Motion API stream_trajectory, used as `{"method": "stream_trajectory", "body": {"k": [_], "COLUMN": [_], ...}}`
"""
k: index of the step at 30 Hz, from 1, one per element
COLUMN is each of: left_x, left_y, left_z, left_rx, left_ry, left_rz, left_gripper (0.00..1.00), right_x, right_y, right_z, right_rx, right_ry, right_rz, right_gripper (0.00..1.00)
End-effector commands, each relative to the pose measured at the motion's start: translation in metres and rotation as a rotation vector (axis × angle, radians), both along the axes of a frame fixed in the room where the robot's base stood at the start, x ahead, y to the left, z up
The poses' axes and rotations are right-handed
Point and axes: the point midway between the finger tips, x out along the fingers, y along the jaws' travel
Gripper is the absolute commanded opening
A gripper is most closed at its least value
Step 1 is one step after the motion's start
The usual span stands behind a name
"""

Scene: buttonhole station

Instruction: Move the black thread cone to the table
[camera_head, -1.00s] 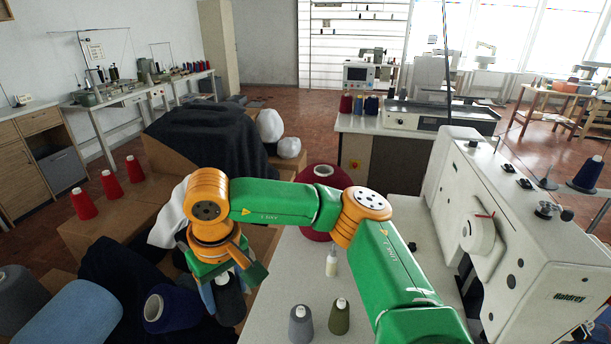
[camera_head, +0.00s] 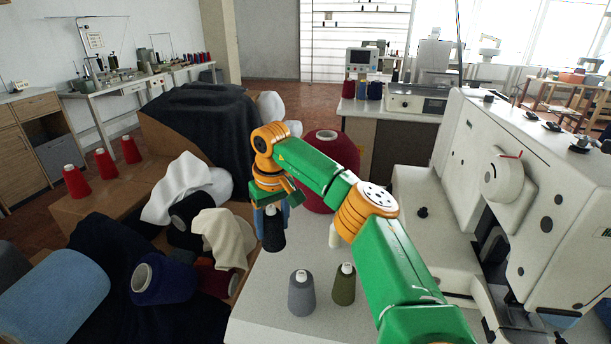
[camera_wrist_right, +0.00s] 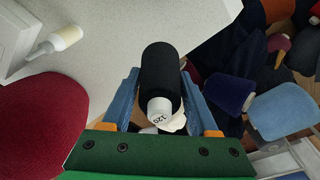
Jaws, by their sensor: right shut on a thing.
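The black thread cone (camera_head: 274,236) hangs upright in my right gripper (camera_head: 272,208), at the left edge of the white table (camera_head: 262,305) in the head view. In the right wrist view the cone (camera_wrist_right: 161,75) sits between the two blue fingers, its white printed tip "120" toward the camera. The right gripper (camera_wrist_right: 163,88) is shut on it. The wrist view shows the table top (camera_wrist_right: 130,35) beyond the cone. I cannot tell whether the cone's base touches the table. My left gripper is not in view.
A grey cone (camera_head: 302,294) and an olive cone (camera_head: 344,285) stand on the table. A white bottle (camera_head: 335,236) and a large red cone (camera_head: 332,160) are farther back. The white sewing machine (camera_head: 535,190) is at right. Cloths and blue rolls (camera_head: 55,295) fill the left.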

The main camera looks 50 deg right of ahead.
Motion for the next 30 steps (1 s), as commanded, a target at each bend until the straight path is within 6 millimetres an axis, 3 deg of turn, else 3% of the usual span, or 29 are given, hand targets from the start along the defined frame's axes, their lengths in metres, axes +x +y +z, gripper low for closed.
{"method": "stream_trajectory", "body": {"k": [3,13,25,26,28,30], "left_x": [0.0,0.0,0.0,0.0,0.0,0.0], "left_y": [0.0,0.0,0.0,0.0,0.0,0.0], "left_z": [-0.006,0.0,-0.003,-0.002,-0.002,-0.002], "left_rx": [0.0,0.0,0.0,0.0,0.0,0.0], "left_ry": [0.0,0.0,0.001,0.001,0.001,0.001], "left_rz": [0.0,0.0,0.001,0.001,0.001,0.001], "left_gripper": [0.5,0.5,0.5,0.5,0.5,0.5], "right_x": [-0.001,-0.001,-0.001,-0.001,-0.001,-0.001], "right_y": [-0.001,0.0,0.0,0.0,0.0,0.0], "right_z": [-0.029,-0.093,-0.105,-0.104,-0.104,-0.104], "right_rx": [0.0,0.001,0.0,0.0,0.0,0.0], "right_ry": [0.005,0.005,0.001,0.001,0.001,0.001], "right_rz": [0.001,-0.001,-0.001,-0.001,-0.001,-0.001], "right_gripper": [0.0,0.0,0.0,0.65,0.84,0.9]}}
